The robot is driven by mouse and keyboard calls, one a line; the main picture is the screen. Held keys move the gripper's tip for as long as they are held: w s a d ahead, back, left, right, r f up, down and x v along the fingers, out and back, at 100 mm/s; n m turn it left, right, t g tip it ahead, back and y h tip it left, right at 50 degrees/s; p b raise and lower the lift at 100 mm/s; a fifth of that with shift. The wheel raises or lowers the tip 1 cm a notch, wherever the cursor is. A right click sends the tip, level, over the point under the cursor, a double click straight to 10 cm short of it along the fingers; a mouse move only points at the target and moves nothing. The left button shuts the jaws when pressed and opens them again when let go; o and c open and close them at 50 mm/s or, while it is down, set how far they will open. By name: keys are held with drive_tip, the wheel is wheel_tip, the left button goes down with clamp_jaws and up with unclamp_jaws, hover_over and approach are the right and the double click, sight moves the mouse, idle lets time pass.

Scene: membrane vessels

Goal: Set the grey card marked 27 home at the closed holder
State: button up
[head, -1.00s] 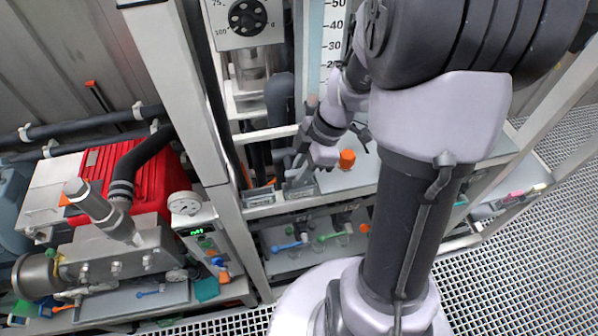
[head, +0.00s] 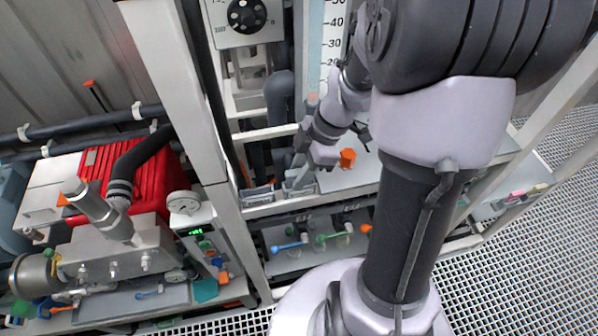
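My gripper (head: 303,176) is low at the middle of the frame, pointing down at the front of a grey shelf. Its fingertips are small and partly hidden by its own body, so its opening cannot be made out. A small grey holder-like piece (head: 300,188) sits right at the fingertips. Another small grey holder-like piece (head: 258,196) stands to the left on the same shelf edge. I cannot read a 27 anywhere, and I cannot tell the grey card from the holders or which holder is closed.
An orange knob (head: 347,158) stands on the shelf just right of my gripper. A white upright post (head: 185,100) rises at the left. Below the shelf are a blue-handled valve (head: 287,246) and a green-handled valve (head: 333,237). A red machine (head: 120,175) fills the left.

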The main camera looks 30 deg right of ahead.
drive_tip(key=shift+o, duration=1.1)
drive_tip(key=p+v, duration=0.3)
drive_tip(key=v, duration=1.4)
drive_tip(key=shift+d+r, duration=0.15)
drive_tip(key=shift+r, duration=0.1)
drive_tip(key=shift+f, duration=0.1)
